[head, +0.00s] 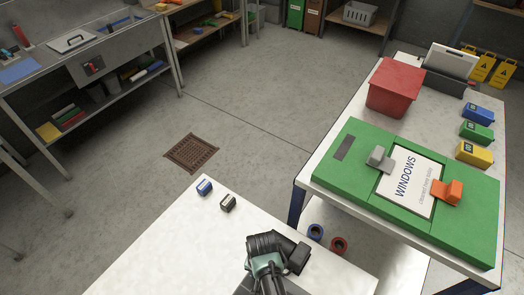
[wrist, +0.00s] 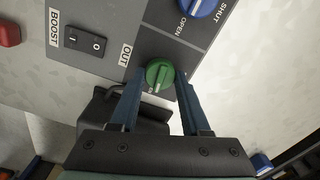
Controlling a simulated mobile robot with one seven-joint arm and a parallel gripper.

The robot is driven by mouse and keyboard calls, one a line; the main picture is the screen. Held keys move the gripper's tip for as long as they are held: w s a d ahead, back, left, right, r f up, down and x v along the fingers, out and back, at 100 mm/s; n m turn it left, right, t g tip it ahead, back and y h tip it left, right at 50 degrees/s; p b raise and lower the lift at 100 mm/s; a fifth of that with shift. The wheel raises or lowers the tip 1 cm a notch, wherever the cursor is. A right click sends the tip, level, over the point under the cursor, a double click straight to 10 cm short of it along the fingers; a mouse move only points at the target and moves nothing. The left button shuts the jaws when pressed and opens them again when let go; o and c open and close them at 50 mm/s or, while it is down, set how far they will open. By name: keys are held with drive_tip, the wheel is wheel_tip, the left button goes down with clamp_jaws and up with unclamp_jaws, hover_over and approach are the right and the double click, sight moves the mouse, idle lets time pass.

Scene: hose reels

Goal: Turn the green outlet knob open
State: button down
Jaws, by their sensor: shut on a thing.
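The green outlet knob (wrist: 159,73) is on a grey panel (wrist: 122,58), next to the printed word OUT, in the wrist view. Its raised grip runs almost up and down the picture, leaning slightly. My gripper (wrist: 159,79) has one blue finger on each side of the knob and is shut on it. The label just below the knob is partly hidden. In the head view the knob and my fingertips cannot be made out.
A blue knob (wrist: 198,6) with OPEN and SHUT labels is up and right of the green one. A BOOST rocker switch (wrist: 85,40) is to the left.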

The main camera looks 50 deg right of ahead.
drive_tip(key=shift+m, duration=0.6)
drive_tip(key=shift+c, duration=1.9)
unclamp_jaws()
drive_tip(key=shift+r, duration=0.1)
wheel_tip(320, 180, up, 13)
